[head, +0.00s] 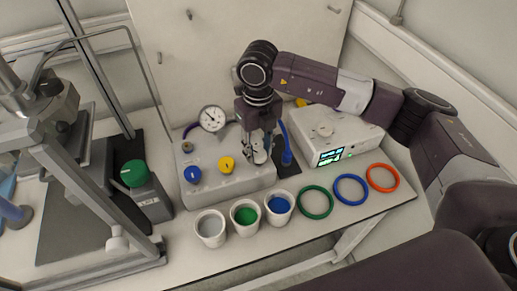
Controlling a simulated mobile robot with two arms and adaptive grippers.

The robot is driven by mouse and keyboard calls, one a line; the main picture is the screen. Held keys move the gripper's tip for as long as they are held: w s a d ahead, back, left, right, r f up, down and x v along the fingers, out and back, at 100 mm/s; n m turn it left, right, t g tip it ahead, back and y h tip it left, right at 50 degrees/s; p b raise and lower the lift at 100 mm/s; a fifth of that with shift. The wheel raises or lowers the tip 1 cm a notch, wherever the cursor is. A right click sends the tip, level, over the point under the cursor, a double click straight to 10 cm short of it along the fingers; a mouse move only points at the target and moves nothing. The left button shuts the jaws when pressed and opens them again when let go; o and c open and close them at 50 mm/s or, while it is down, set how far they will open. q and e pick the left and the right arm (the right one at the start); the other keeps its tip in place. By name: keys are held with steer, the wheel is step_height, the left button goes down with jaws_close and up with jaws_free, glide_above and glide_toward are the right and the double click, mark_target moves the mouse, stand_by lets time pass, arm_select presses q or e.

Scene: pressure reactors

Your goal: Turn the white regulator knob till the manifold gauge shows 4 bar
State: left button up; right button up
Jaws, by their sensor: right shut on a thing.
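The manifold (232,187) is a pale grey block on the bench, with a blue knob (193,175) and a yellow knob (226,164) on it. The round manifold gauge (212,118) stands at its back; its needle is too small to read surely. My right gripper (257,153) points down at the manifold's right side and is shut on the white regulator knob (260,156), which shows partly between and below the fingers. My left gripper is not in view.
Three cups hold grey (210,229), green (245,217) and blue (279,210) contents along the front. Green (316,216), blue (364,203) and orange (396,183) rings lie to their right. A white box with a display (330,156) stands behind; a metal frame (85,180) stands left.

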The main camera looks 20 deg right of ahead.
mark_target(259, 153)
steer(key=o, duration=1.2)
steer(key=shift+r, duration=0.1)
steer(key=shift+c, duration=0.2)
step_height(259, 153, up, 12)
